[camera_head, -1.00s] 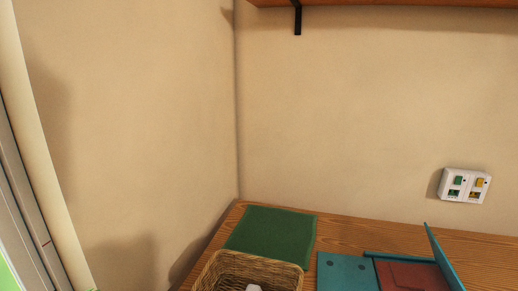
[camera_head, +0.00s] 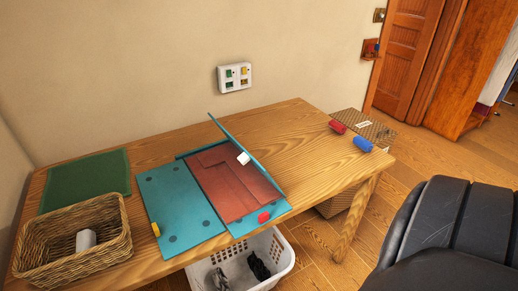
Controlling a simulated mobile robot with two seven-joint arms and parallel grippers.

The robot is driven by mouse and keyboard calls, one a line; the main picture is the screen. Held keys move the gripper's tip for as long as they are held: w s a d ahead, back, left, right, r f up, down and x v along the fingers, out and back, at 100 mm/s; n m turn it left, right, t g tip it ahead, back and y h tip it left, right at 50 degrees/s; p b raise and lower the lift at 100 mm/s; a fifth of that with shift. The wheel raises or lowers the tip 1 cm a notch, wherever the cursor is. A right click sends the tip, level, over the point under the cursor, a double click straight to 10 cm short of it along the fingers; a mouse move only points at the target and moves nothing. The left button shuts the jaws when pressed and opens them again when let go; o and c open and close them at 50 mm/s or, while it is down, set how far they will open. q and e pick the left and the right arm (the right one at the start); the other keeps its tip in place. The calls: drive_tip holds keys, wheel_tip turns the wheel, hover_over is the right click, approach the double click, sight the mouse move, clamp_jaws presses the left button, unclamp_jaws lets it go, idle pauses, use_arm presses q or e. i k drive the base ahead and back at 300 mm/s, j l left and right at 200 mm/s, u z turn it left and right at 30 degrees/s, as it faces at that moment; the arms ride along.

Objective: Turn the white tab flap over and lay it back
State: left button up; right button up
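A teal folder-like board lies on the wooden table. Its left flap (camera_head: 180,205) lies flat, with dark round spots and a yellow tab (camera_head: 156,229) on its left edge. The flap with the white tab (camera_head: 243,158) stands up steeply at the right side, seen nearly edge-on as a thin teal panel (camera_head: 228,135). A red-brown panel (camera_head: 228,185) lies in the middle. A red tab (camera_head: 263,217) is on the teal flap at the front edge. Neither gripper is in view.
A wicker basket (camera_head: 72,266) with a white object stands at the table's left front, by a green mat (camera_head: 88,182). A white laundry basket (camera_head: 283,262) stands below the front edge.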

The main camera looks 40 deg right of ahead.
sight(245, 156)
drive_tip(key=k+z, duration=0.2)
drive_tip(key=z, duration=0.25)
drive_tip(key=k+l+z, duration=0.1)
drive_tip(key=z, duration=0.35)
drive_tip(key=i+j+z, duration=0.25)
drive_tip(key=z, duration=0.15)
drive_tip(key=i+j+z, duration=0.45)
drive_tip(key=k+l, duration=0.05)
drive_tip(key=l, duration=0.05)
